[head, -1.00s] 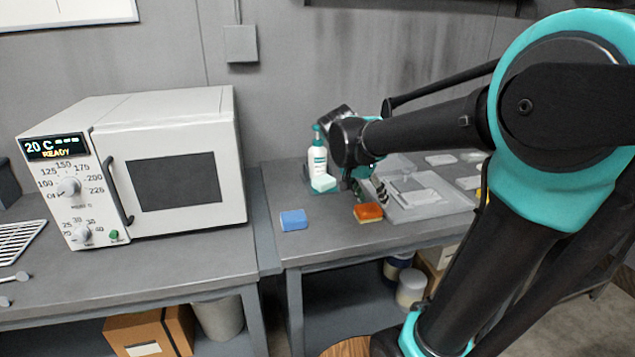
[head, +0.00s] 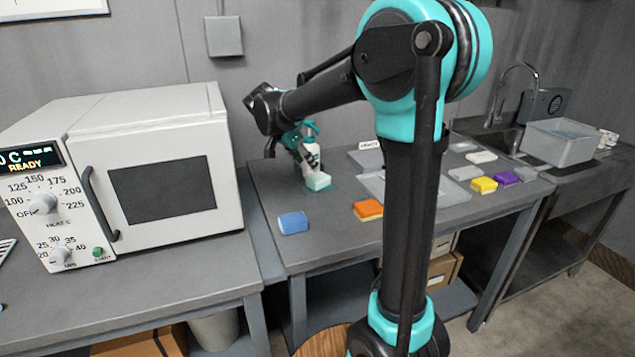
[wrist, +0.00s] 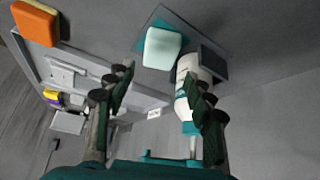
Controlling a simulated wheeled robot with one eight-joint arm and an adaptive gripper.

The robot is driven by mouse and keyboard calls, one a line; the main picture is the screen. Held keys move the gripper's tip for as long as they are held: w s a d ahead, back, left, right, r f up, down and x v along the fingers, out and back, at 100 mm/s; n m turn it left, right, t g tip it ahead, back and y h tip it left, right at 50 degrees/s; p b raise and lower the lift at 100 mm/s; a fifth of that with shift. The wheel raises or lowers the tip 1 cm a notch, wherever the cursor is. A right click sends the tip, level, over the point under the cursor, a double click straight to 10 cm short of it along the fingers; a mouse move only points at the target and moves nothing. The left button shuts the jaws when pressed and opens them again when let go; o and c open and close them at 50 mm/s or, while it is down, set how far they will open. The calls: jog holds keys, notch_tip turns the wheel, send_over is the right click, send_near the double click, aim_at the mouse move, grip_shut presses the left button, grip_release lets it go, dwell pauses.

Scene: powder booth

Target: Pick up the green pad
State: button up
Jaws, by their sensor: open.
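The green pad (head: 318,181), pale mint, lies on a small teal base near the back of the right-hand bench. It also shows at the top of the wrist view (wrist: 161,48), unobstructed. My gripper (head: 304,150) is above and just behind the pad in the head view, beside a white bottle (head: 311,160) with a teal pump. In the wrist view my gripper (wrist: 163,80) has its two fingers spread apart with nothing between them. The pad lies beyond the fingertips, apart from them.
The bottle (wrist: 187,85) stands close to the pad and the right finger. A blue pad (head: 293,222) and an orange pad (head: 369,210) lie nearer the front edge. A shallow tray (head: 372,187), yellow pad (head: 484,185) and purple pad (head: 507,179) are rightward. An oven (head: 160,165) stands left.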

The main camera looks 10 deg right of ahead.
aim_at(317, 177)
jog(key=x, duration=0.9)
jog(key=shift+r, duration=0.1)
jog(key=c, duration=0.8)
jog(key=shift+s+r, duration=0.2)
jog(key=shift+r, duration=0.3)
jog(key=r, duration=0.4)
jog(key=s+r, duration=0.1)
jog(key=r, duration=0.1)
jog(key=shift+d, duration=0.15)
jog(key=s+d, duration=0.1)
jog(key=s, duration=0.5)
jog(key=s+d, duration=0.1)
jog(key=s, duration=0.5)
jog(key=s+d, duration=0.1)
jog(key=s, duration=0.5)
jog(key=shift+s+d, duration=0.1)
jog(key=shift+d, duration=0.2)
